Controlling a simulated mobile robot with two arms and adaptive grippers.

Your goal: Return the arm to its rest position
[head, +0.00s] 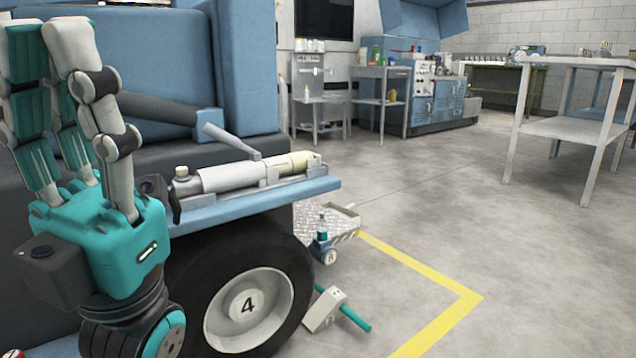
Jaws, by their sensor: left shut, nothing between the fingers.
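My left gripper (62,40) is at the left edge of the head view. It is teal and grey, and its fingers point up. It is shut and holds nothing. It stands in front of a large blue and dark machine (245,65) on a wheel marked 4 (248,306). A grey cylinder tool (230,177) with a lever lies on the machine's blue ledge (300,190), to the right of the gripper and apart from it. My right gripper is not in view.
A mallet-like tool (325,308) with a teal handle lies on the floor by the wheel. A small metal-plate cart (338,222) stands behind it. A yellow floor line (420,275) runs nearby. A grey table (566,128) stands at the right. The middle floor is clear.

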